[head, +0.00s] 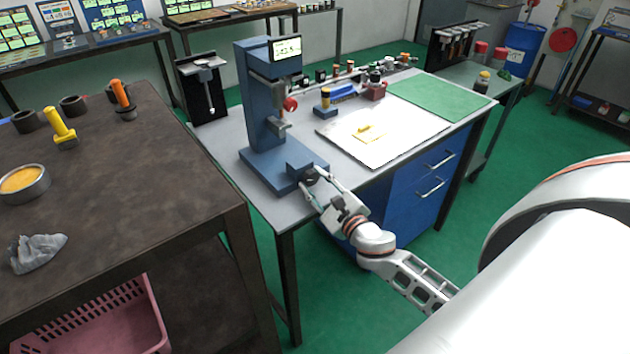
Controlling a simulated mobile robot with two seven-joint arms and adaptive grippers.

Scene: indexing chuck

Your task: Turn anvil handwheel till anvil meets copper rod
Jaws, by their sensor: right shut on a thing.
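A blue bench machine (262,105) with a tall column, a small screen on top and a wide base stands at the left end of the grey workbench. A small dark handwheel (309,175) sits at the front of its base. My right gripper (314,184) reaches in from the lower right and is shut on the handwheel, whose rim it partly hides. A grey metal part (278,125) and a red knob (290,103) show on the column. I cannot make out the anvil or the copper rod for certain. My left gripper is not in view.
On the workbench lie a white sheet (400,140) with yellow pieces, a green mat (438,103) and several small items at the back. A dark table (150,170) with yellow and orange-handled tools stands at left. Blue drawers (430,175) are below the bench.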

